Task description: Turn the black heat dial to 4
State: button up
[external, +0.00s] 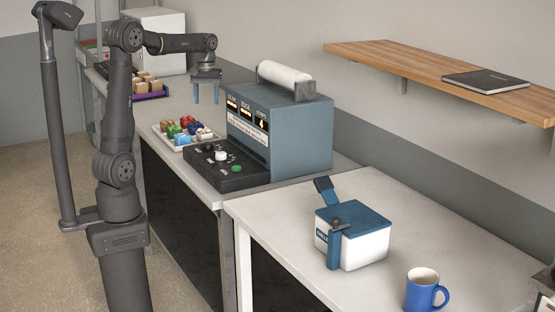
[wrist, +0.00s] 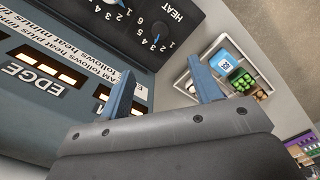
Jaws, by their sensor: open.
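The black control panel (external: 232,180) juts from the front of the blue-grey machine (external: 300,135). In the wrist view the black heat dial (wrist: 160,29) sits beside the word HEAT, inside a ring of numbers; which number it points to is too small to tell. My gripper (external: 207,98) is open and empty, fingers down, above the bench and behind the tray of blocks, apart from the panel. In the wrist view its two blue fingers (wrist: 160,72) stand apart, with the dial beyond their tips.
A white dial (external: 221,155) and a green button (external: 237,169) share the panel. A white tray of coloured blocks (external: 203,139) stands beside it. A white roll (external: 285,75) tops the machine. A blue-lidded box (external: 362,245) and mug (external: 420,292) stand on the nearer table.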

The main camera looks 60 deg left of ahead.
aim_at(208, 143)
notch_tip(208, 143, down, 17)
jog(key=shift+f, duration=0.1)
dwell(0.5)
jog(key=c, duration=1)
jog(key=shift+m, duration=2.8)
